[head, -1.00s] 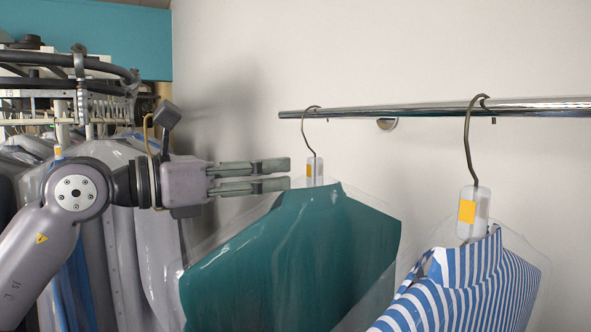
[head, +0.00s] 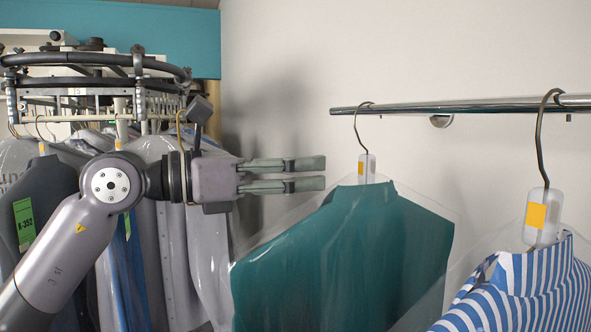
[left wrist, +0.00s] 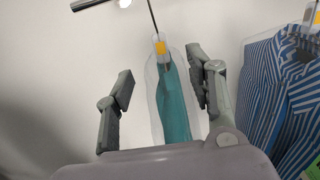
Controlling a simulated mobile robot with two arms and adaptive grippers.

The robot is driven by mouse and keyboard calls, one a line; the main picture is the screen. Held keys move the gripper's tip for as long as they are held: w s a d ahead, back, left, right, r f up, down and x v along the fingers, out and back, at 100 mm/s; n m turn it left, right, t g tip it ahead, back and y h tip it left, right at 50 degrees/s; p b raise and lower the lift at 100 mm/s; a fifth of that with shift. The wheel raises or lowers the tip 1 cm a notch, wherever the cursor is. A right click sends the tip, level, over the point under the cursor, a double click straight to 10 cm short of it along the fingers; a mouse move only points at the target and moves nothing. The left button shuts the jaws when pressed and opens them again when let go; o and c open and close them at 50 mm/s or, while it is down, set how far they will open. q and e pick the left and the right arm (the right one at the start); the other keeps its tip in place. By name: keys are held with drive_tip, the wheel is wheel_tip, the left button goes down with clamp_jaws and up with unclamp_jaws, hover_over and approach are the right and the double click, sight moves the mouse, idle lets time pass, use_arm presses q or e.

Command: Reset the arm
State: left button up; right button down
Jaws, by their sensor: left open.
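My left gripper (head: 305,174) comes in from the left in the head view. It is open and empty, with its fingers pointing right. Its tips are just left of the hanger of the teal garment (head: 345,250), apart from it in the picture. The teal garment is in clear plastic and hangs by a wire hanger from the metal rail (head: 450,107). In the left wrist view, the teal garment (left wrist: 175,105) shows between the two spread fingers (left wrist: 162,88), beyond them. My right gripper is in neither view.
A blue-and-white striped shirt (head: 525,290) in plastic hangs on the rail at the right. Bagged garments (head: 200,240) hang at the left behind my arm, under a dark curved conveyor track (head: 100,60). The wall (head: 390,50) above the rail is bare.

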use_arm(q)
drive_tip(key=shift+s+a, duration=0.15)
drive_tip(key=shift+a, duration=0.4)
drive_tip(key=shift+b+v, duration=0.95)
drive_tip(key=shift+v, duration=1.05)
drive_tip(key=b+v, duration=0.2)
drive_tip(key=v, duration=0.5)
drive_tip(key=shift+s+a, duration=0.15)
drive_tip(key=shift+a, duration=0.25)
